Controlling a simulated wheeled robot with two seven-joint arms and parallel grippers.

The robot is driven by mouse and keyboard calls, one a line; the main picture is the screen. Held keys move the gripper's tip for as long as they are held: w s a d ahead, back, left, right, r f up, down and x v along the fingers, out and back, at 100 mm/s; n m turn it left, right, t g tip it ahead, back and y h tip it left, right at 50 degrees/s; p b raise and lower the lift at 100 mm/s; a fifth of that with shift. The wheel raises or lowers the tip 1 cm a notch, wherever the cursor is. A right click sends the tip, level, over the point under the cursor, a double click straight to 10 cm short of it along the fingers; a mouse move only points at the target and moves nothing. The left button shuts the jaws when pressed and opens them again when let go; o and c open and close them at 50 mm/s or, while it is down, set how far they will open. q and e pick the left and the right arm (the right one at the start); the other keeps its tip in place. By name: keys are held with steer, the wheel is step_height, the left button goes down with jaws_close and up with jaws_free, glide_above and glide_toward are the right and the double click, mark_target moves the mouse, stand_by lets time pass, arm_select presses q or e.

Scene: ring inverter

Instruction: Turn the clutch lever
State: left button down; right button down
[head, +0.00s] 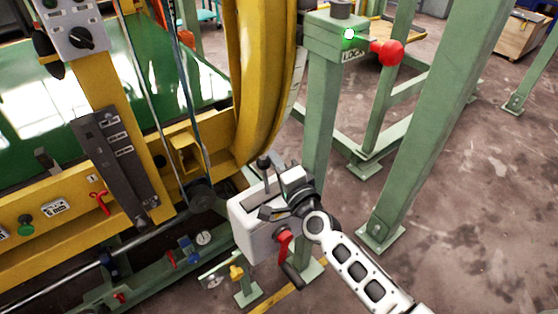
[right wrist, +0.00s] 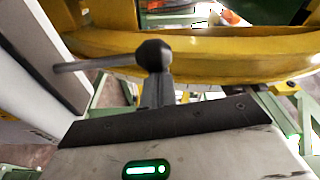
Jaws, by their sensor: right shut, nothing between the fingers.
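A pale grey lever box (head: 246,218) stands low in the middle of the head view. A dark-knobbed lever (head: 263,163) stands up at its far end; I take this as the clutch lever. My left gripper is out of view.
A red handle (head: 284,240) hangs on the box's front. A large yellow ring (head: 262,95) rises behind it, and a green post (head: 318,130) stands close to its right. A red knob (head: 386,53) sticks out higher up. Open floor (head: 470,220) lies right.

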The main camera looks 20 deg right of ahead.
steer(key=a+n, duration=0.1)
steer(key=s+a+n, duration=0.1)
steer(key=a+n, duration=0.1)
steer(key=shift+s+a+n, duration=0.3)
steer(key=shift+a+n, duration=0.1)
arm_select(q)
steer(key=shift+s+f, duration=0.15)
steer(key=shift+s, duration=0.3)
arm_select(e)
steer(key=shift+s+a+f+n+t, duration=0.15)
steer(key=shift+a+n+t, duration=0.15)
steer(key=shift+a+n, duration=0.25)
steer(key=shift+d, duration=0.1)
glide_toward(259, 165)
steer(key=d+r, duration=0.1)
steer(key=d, duration=0.2)
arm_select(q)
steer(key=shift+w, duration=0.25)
arm_select(e)
steer(key=s+f+n+g, duration=0.8)
steer(key=s+f+n, duration=0.3)
steer(key=s, duration=0.3)
steer(key=shift+s+a+f, duration=0.35)
steer(key=shift+f, duration=0.1)
